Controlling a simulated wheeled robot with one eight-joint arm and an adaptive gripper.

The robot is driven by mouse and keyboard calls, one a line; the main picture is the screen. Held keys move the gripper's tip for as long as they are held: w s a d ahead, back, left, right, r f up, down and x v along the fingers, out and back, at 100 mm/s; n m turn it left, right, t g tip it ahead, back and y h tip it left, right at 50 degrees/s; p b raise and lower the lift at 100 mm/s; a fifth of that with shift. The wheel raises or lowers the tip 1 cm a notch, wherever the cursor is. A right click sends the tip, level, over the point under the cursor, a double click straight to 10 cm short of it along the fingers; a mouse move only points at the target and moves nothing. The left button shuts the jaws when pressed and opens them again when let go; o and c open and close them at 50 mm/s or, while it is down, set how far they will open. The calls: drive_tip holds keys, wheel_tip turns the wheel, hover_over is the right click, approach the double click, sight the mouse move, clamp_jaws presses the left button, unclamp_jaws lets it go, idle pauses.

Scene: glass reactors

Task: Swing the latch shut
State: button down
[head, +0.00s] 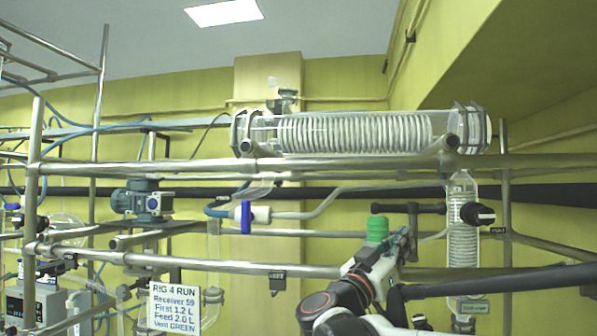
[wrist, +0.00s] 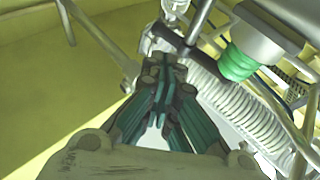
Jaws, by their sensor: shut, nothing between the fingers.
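My gripper (head: 403,238) is raised in front of the pipe frame, right of centre in the head view. In the wrist view its dark and teal fingers (wrist: 164,75) are together with nothing between them. I cannot pick out the latch for certain. A dark horizontal bar with a thick end (head: 410,208) is just above my gripper in the head view. In the wrist view a dark rod (wrist: 170,38) lies just beyond the fingertips; whether they touch it I cannot tell. A green cap (head: 377,228) is left of my gripper, and a green ribbed cap (wrist: 238,62) shows in the wrist view.
A horizontal glass coil condenser (head: 355,132) lies above steel rails (head: 330,163). A vertical coil (head: 463,240) with a black knob (head: 478,214) stands to the right. A blue-handled valve (head: 246,216) and a sign (head: 173,308) are left. Pipes crowd the space around my arm.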

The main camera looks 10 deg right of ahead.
sight(440, 205)
drive_tip(key=shift+g, duration=0.3)
drive_tip(key=p+x, duration=0.4)
drive_tip(key=x, duration=0.9)
drive_tip(key=shift+d+r, duration=0.3)
drive_tip(key=shift+d, duration=0.05)
drive_tip(key=shift+w+d, duration=0.1)
drive_tip(key=shift+w+d+r+b, duration=0.1)
drive_tip(key=shift+w+d+b, duration=0.2)
drive_tip(key=shift+d, duration=0.2)
drive_tip(key=shift+r, duration=0.15)
